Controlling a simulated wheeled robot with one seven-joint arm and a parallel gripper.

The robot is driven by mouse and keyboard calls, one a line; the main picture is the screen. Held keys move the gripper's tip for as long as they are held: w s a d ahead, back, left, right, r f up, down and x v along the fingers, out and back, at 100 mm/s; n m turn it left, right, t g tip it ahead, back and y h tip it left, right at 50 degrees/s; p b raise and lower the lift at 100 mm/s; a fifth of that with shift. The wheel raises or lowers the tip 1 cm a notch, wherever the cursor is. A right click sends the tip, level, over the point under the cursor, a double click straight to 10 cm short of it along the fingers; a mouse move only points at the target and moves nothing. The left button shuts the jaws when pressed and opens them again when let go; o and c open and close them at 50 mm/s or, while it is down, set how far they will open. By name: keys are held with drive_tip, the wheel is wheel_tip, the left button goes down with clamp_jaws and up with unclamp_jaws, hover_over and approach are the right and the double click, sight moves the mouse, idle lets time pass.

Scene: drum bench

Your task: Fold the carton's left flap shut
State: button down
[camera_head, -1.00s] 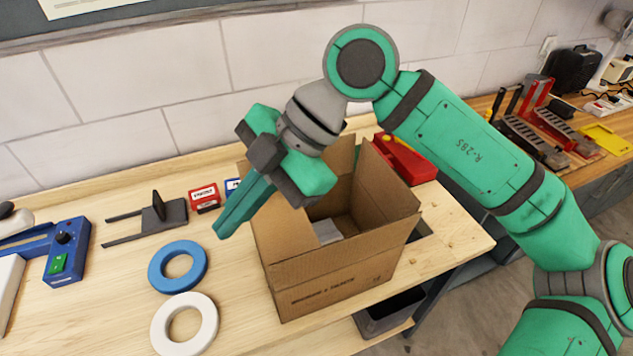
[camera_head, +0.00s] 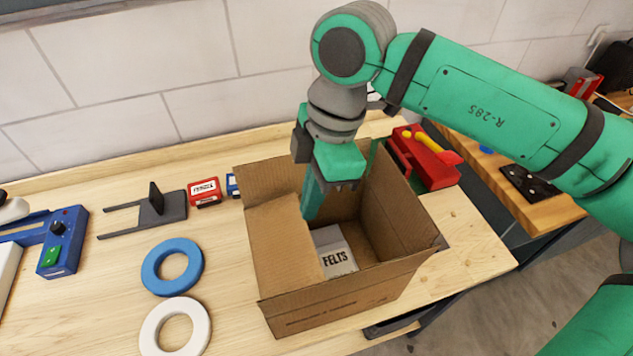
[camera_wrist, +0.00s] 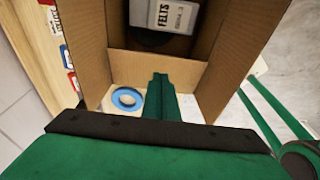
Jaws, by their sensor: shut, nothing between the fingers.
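The open cardboard carton (camera_head: 345,296) stands on the bench. Its left flap (camera_head: 282,250) slants inward from the left rim and covers part of the opening. A cardboard band that seems to be this flap (camera_wrist: 155,68) lies across the wrist view. A grey box labelled FELTS (camera_head: 335,254) sits inside, partly hidden by the flap; it also shows in the wrist view (camera_wrist: 165,16). My gripper (camera_head: 309,212) is shut and empty, pointing down at the flap's inner edge. Its fingertips show in the wrist view (camera_wrist: 160,78); I cannot tell whether they touch the flap.
A blue ring (camera_head: 151,268) and a white ring (camera_head: 151,326) lie left of the carton. Behind them are a dark forked fixture (camera_head: 160,211) and a red box (camera_head: 204,192). A red tray (camera_head: 430,165) stands behind the carton's right side. Bare bench lies between rings and carton.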

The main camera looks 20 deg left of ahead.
sight(307, 240)
drive_tip(key=x, duration=0.2)
drive_tip(key=d+x, duration=0.1)
drive_tip(key=x, duration=0.4)
drive_tip(key=shift+w+d+f, duration=0.1)
drive_tip(key=shift+w+f, duration=0.15)
drive_tip(key=shift+f, duration=0.1)
